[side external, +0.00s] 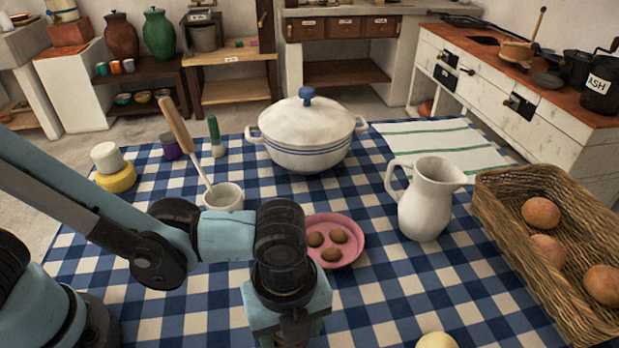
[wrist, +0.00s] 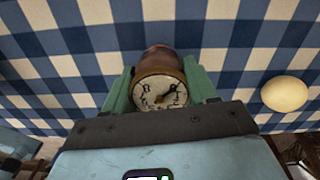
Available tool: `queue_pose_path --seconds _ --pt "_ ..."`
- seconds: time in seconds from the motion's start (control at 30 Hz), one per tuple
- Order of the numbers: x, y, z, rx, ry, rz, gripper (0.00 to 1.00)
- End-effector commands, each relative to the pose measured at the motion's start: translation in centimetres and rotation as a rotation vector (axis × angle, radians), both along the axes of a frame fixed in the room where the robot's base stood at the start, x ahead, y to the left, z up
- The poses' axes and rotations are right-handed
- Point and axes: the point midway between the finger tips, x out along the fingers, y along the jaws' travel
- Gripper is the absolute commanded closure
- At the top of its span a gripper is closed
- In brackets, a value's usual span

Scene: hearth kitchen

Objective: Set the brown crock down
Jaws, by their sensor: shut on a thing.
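The brown crock (wrist: 160,60) shows in the wrist view between the two green fingers of my gripper (wrist: 159,68). Its near end is a pale round face with dark marks and a brown rim. My gripper is shut on it, with a finger on each side. The checked cloth (wrist: 60,70) lies beyond it; I cannot tell whether the crock touches the cloth. In the side view my gripper (side external: 288,325) points down at the bottom edge, and the crock is hidden or out of frame there.
A pink dish (side external: 343,254) with brown eggs sits close behind my wrist. A white cup (side external: 223,197) with a wooden-handled tool, a lidded pot (side external: 305,140), a white jug (side external: 428,205) and a wicker basket (side external: 490,210) stand around. A pale round object (side external: 436,341) lies right of my gripper.

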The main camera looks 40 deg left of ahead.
Motion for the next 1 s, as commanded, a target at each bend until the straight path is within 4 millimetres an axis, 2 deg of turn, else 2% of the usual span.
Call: queue_pose_path --seconds 0.17,0.57,0.6,0.73,1.0 --pt "0.0 0.0 -1.4 0.0 0.0 0.001 0.84" --pt "0.0 0.0 -1.8 0.0 0.0 0.001 0.84" --pt "0.0 0.0 -1.8 0.0 0.0 0.001 0.39" --pt "0.0 0.0 -1.7 0.0 0.0 0.001 0.19" --pt "0.0 0.0 -1.7 0.0 0.0 0.001 0.18"
